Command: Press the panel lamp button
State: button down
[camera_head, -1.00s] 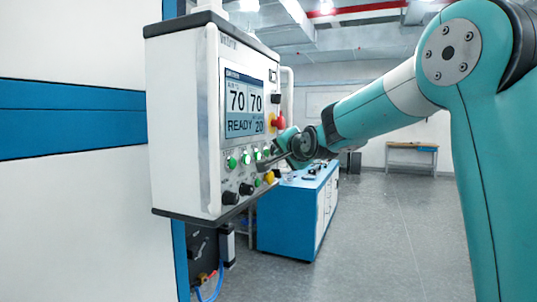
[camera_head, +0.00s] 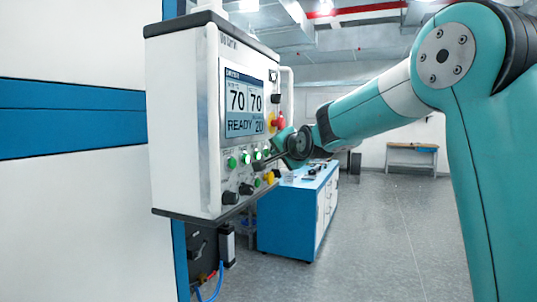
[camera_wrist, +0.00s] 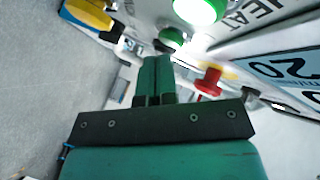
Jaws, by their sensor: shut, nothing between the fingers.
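The control panel (camera_head: 186,120) carries a row of green buttons, including one at its left end (camera_head: 231,162); I cannot read which is the lamp button. In the wrist view a large green button (camera_wrist: 199,10) beside the label "HEAT" is close, with a second lit green button (camera_wrist: 171,38) beyond the fingertips. My gripper (camera_head: 262,163) is shut and empty at the panel face, by the right part of the button row. Its fingers (camera_wrist: 157,62) point toward the second green button; whether they touch it I cannot tell.
A red knob (camera_head: 279,121) and the display reading "READY 20" (camera_head: 245,103) sit above the buttons. A blue cabinet (camera_head: 285,222) stands behind; floor to the right is open.

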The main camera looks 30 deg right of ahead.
jog(key=shift+w+a, duration=0.25)
jog(key=shift+w, duration=0.1)
dwell(0.6)
jog(key=shift+s+d, duration=0.1)
jog(key=shift+s+d+b, duration=0.4)
jog(key=shift+s+b, duration=0.1)
jog(key=shift+s, duration=0.05)
jog(key=shift+s+d+b, duration=0.5)
jog(key=shift+s+d, duration=0.3)
jog(key=shift+s, duration=0.2)
jog(key=shift+s+d+b, duration=0.5)
jog(key=shift+s+d, duration=0.25)
jog(key=shift+s, duration=0.25)
